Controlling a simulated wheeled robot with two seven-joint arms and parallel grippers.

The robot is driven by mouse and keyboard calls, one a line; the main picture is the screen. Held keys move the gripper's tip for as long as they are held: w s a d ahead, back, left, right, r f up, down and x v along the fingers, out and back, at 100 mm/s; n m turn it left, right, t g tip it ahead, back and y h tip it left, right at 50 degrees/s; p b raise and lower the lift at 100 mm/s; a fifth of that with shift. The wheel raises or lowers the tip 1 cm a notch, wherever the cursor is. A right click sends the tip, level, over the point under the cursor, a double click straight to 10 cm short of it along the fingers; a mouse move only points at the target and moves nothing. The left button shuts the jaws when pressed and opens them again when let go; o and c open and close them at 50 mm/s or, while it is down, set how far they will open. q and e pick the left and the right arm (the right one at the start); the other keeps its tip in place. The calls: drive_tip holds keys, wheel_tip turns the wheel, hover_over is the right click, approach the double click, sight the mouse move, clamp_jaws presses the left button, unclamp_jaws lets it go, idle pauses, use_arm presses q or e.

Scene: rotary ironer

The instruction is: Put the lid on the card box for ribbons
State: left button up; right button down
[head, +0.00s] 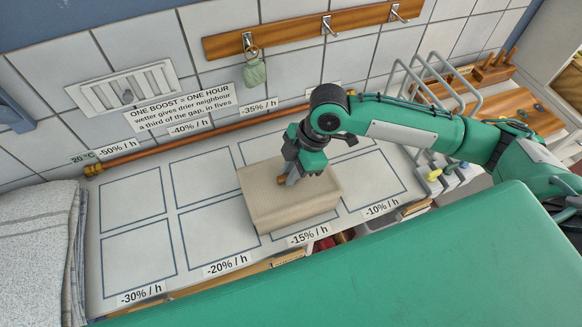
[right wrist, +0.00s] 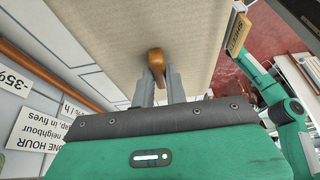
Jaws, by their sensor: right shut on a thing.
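A beige side face (head: 300,222) shows below the lid's top edge. I cannot tell whether that is the box or only the lid's rim, nor whether lid and box meet. My left gripper is not in the head view.
The white shelf (head: 137,245) has blue-outlined fields, with several empty ones to the left. A copper pipe (head: 190,137) runs along the back. Folded cloth (head: 35,240) lies at left. A large green surface (head: 400,265) fills the front. Wooden racks (head: 510,105) stand at right.

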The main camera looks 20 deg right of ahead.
drive_tip(key=c, duration=0.9)
unclamp_jaws()
drive_tip(key=shift+o, duration=0.2)
drive_tip(key=shift+r, duration=0.1)
drive_tip(key=shift+r+p, duration=3.45)
drive_tip(key=shift+p, duration=0.45)
drive_tip(key=shift+f, duration=0.1)
drive_tip(key=shift+c, duration=0.4)
clamp_jaws()
